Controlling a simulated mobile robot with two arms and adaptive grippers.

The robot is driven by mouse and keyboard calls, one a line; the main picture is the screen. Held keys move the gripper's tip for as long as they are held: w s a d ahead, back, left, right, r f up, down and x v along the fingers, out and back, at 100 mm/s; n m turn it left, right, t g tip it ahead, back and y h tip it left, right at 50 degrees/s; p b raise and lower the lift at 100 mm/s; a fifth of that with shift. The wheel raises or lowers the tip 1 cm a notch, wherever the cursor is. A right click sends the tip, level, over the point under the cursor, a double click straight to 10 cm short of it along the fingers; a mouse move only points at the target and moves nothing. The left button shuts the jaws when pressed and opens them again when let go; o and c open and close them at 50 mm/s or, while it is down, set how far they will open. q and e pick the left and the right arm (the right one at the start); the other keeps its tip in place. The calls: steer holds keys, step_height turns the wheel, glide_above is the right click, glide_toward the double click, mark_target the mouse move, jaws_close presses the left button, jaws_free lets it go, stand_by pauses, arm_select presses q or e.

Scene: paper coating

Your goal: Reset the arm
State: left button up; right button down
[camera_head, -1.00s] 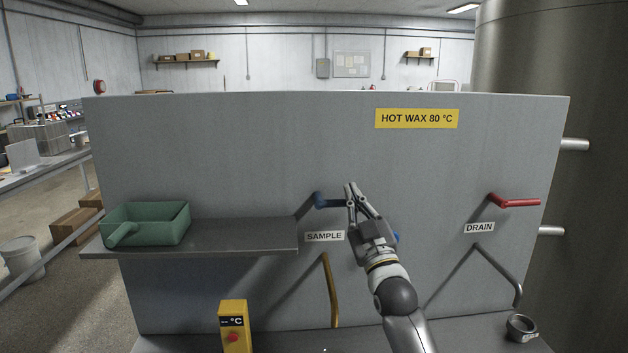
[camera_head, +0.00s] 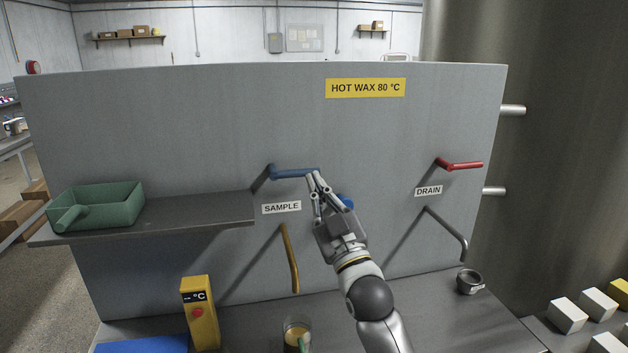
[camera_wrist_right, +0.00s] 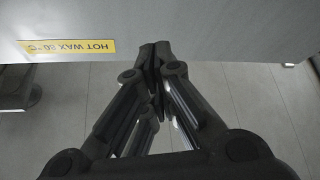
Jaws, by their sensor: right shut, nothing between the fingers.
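My right gripper (camera_head: 316,182) is shut and empty, just below the right end of the blue sample valve handle (camera_head: 294,173) on the grey panel. I cannot tell whether it touches the handle. In the right wrist view the fingertips (camera_wrist_right: 155,52) are together with nothing between them. A blue part (camera_head: 346,201) shows partly behind the gripper. The "SAMPLE" label (camera_head: 281,208) and a brass-coloured spout (camera_head: 290,260) are left of my right arm. My left gripper is not in view.
The red drain handle (camera_head: 462,165) and grey drain pipe (camera_head: 450,232) are to the right. A small dark cup (camera_head: 469,281), a yellow temperature device (camera_head: 200,315) and a cup of liquid (camera_head: 297,335) stand on the bench. A green tray (camera_head: 97,195) sits on the left shelf.

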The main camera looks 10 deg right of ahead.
steer(key=shift+s+f, duration=0.15)
steer(key=shift+s, duration=0.05)
